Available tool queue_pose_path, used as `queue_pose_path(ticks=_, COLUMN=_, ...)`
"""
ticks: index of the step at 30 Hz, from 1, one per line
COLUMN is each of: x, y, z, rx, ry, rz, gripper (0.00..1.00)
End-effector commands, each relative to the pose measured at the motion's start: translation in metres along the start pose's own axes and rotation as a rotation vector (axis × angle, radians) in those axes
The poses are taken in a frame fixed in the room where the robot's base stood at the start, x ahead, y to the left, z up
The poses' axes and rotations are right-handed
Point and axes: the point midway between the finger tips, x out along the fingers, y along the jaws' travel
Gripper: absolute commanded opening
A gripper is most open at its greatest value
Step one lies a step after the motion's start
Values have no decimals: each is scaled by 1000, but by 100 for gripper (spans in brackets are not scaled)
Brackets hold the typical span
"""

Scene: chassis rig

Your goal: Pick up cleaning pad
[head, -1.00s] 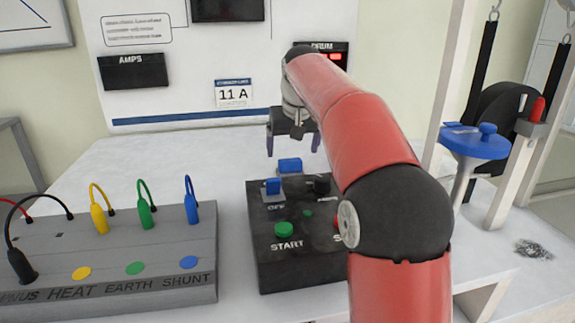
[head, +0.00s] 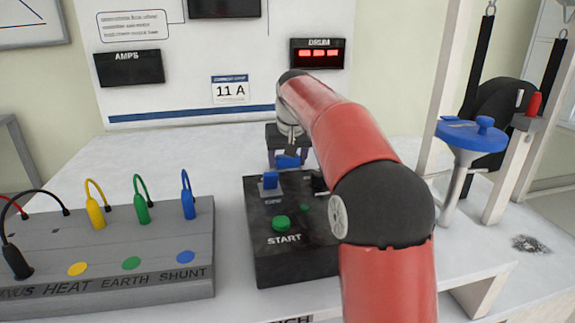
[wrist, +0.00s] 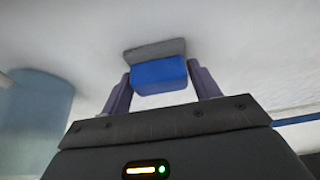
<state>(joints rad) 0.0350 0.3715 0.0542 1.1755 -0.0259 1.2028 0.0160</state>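The cleaning pad has a blue block on a grey base. In the wrist view the blue block (wrist: 160,75) sits between the two fingers of my gripper (wrist: 160,82), with the grey base (wrist: 155,50) beyond it. In the head view the blue part (head: 288,161) shows low between the fingers of my gripper (head: 288,163), behind the black control box. The fingers are spread on either side of the block, with little or no gap visible. The pad's base is hidden in the head view by the control box and gripper.
The black control box (head: 290,250) with a blue switch (head: 270,181) and green START button (head: 281,223) stands just in front. A grey terminal block (head: 120,245) with coloured plugs is at left. A blue disc on a stand (head: 470,137) is at right. White table (head: 140,150) is clear behind left.

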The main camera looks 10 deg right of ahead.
Motion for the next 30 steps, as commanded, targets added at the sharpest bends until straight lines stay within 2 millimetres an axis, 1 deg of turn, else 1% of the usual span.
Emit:
queue_pose_path(ticks=1, x=0, y=0, z=0, rx=0, ry=0, rz=0, gripper=49)
queue_pose_path(ticks=3, x=0, y=0, z=0, rx=0, ry=0, rz=0, gripper=40)
queue_pose_path(ticks=4, x=0, y=0, z=0, rx=0, ry=1, rz=0, gripper=38)
queue_pose_path(ticks=10, x=-1, y=0, z=0, rx=0, ry=1, rz=0, gripper=38)
queue_pose_path(ticks=13, x=-8, y=0, z=-4, rx=0, ry=3, rz=0, gripper=38)
queue_pose_path(ticks=16, x=-23, y=0, z=-10, rx=0, ry=4, rz=0, gripper=38)
queue_pose_path(ticks=21, x=-57, y=0, z=-25, rx=0, ry=4, rz=0, gripper=38)
queue_pose_path(ticks=24, x=-74, y=0, z=-31, rx=0, ry=3, rz=0, gripper=38)
queue_pose_path(ticks=27, x=-86, y=0, z=-36, rx=0, ry=3, rz=0, gripper=38)
queue_pose_path(ticks=30, x=-91, y=0, z=-38, rx=0, ry=2, rz=0, gripper=38)
